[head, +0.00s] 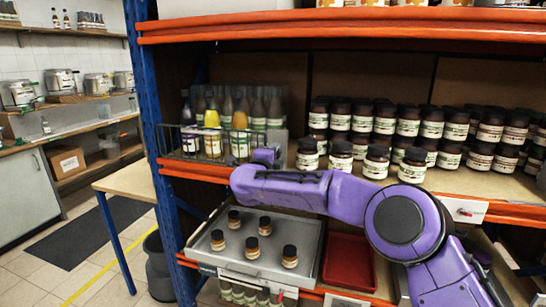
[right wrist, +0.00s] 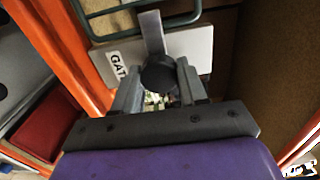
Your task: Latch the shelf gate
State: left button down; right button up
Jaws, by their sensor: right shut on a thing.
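The shelf gate (head: 215,143) is a dark green wire panel in front of bottles at the left end of the middle shelf. Its wire (right wrist: 125,6) also shows at the top of the right wrist view, by a pale plate (right wrist: 190,48) lettered "GAT", the rest covered. A grey metal bar (right wrist: 152,30) stands across the plate, above a round black knob (right wrist: 159,74). My right gripper (right wrist: 158,92) is shut on the knob, one finger on each side. In the head view my arm hides its fingertips. My left gripper is in neither view.
Many dark jars (head: 390,125) stand right of the gate on the same shelf. Below my forearm are a grey tray (head: 205,245) with several small jars and an empty red tray (head: 349,262). An orange shelf beam (head: 200,171) runs under the gate.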

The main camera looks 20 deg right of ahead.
jog(key=o, duration=1)
jog(key=shift+o, duration=0.2)
jog(key=b+v, duration=0.2)
jog(key=v, duration=0.8)
jog(key=shift+s+b, duration=0.2)
jog(key=shift+b, duration=0.1)
jog(key=shift+a, duration=0.2)
